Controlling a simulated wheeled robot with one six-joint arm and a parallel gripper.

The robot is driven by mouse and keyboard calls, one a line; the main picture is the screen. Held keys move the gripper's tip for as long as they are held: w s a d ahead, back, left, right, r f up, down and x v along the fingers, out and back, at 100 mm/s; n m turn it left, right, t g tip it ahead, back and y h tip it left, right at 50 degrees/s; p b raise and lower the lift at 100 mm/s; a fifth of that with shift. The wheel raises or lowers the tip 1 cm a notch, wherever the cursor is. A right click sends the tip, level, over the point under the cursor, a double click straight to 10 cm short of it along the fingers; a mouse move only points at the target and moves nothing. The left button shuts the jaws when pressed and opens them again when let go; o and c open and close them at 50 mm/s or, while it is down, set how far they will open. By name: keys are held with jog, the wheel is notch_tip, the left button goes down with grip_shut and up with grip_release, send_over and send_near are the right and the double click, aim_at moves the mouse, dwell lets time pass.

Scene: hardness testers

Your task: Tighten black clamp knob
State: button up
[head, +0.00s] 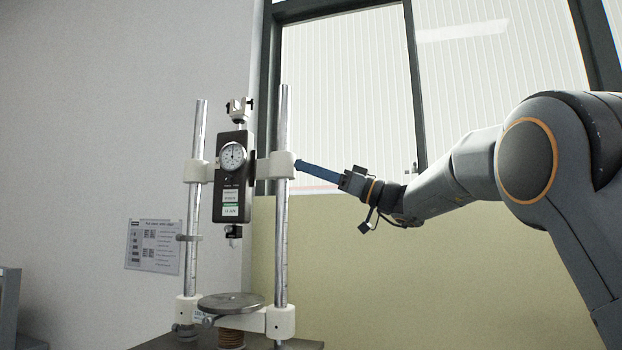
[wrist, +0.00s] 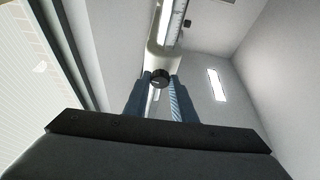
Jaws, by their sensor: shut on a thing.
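The black clamp knob (wrist: 160,78) shows in the wrist view as a small round dark knob against the white clamp block (wrist: 157,57). My gripper (wrist: 160,82) has its two blue fingers on either side of the knob and is shut on it. In the head view my gripper (head: 299,164) reaches in from the right, its blue fingertips at the right end of the clamp block (head: 277,165) on the right-hand column. The knob itself is hidden by the fingers in that view. The tester's dark body with a round dial (head: 233,156) sits between the two columns.
The right steel column (head: 282,235) and left column (head: 191,245) stand on white feet. A round metal plate (head: 231,303) lies low between them. An instruction sheet (head: 153,246) is at the left. The window and yellowish wall are behind; free space lies below my arm.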

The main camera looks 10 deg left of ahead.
jog(key=shift+f+m+t+b, duration=0.25)
jog(key=shift+m+t+b, duration=0.25)
jog(key=shift+b, duration=0.7)
jog(key=shift+s+r+m+h+p, duration=0.1)
jog(key=shift+r+m+h+p, duration=0.4)
jog(key=shift+m+h+p, duration=3.4)
jog(key=shift+s+r+m+y+p, duration=0.1)
jog(key=shift+r+m+y+p, duration=1.2)
jog(key=shift+m, duration=5.85)
jog(key=shift+f+m+h+p, duration=0.35)
jog(key=shift+m+h+p, duration=1.65)
jog(key=shift+m+p, duration=2.55)
jog(key=shift+m+b, duration=1)
